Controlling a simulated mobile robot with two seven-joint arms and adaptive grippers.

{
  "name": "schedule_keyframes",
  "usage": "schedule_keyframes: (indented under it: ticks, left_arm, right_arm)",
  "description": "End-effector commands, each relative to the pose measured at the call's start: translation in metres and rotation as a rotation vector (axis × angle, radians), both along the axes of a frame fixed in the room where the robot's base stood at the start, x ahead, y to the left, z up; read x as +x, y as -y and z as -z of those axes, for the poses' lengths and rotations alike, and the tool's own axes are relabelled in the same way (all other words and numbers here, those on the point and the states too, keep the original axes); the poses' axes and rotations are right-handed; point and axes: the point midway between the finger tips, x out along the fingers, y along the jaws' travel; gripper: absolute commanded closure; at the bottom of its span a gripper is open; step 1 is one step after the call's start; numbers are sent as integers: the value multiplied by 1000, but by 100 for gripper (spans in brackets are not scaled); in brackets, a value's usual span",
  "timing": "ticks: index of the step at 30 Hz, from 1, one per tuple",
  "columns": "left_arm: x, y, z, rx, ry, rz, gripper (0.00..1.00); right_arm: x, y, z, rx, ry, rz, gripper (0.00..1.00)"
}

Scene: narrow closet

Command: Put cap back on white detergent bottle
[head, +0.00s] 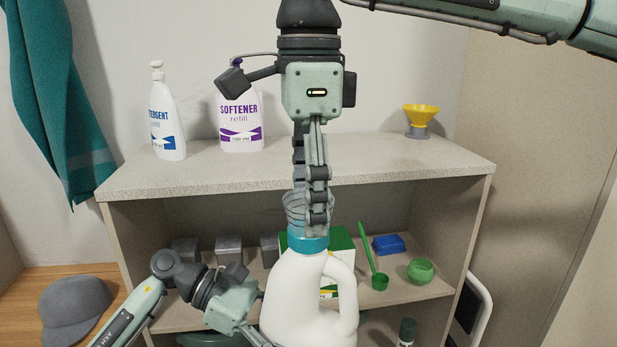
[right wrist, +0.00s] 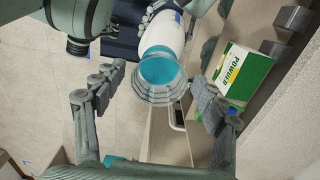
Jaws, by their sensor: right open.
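The white detergent bottle (head: 299,295) stands upright in front of the shelf, its handle to the right. A cap with a teal band (head: 308,243) and a clear ridged cup sits over its neck. In the right wrist view the cap (right wrist: 158,76) looks like a clear cup with a teal floor, above the white bottle (right wrist: 163,36). My right gripper (head: 314,215) points down over it, open, with its fingers on either side and apart from the cap. My left gripper (head: 262,333) is at the bottle's lower left; its fingertips are partly hidden.
A detergent refill bottle (head: 166,120), a softener refill bottle (head: 241,128) and a yellow funnel (head: 421,115) stand on the shelf top. The lower shelf holds a powder box (right wrist: 243,75), a green scoop (head: 379,281), a blue block (head: 389,245) and a green ball-like item (head: 421,271).

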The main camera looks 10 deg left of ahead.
Motion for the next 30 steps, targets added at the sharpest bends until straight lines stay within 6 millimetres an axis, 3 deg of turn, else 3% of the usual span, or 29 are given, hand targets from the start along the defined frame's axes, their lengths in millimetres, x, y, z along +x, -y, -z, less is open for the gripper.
schedule_keyframes:
  ticks: [7, 18, 30]
  left_arm:
    - [1, 1, -5, -10, 7, 0, 100]
    - [1, 1, -5, -10, 7, 0, 100]
    - [1, 1, -5, -10, 8, 0, 100]
  right_arm:
    - [0, 0, 27, 0, 1, 0, 29]
    - [0, 0, 32, 1, 0, 1, 29]
    - [0, 0, 31, 1, 1, 1, 79]
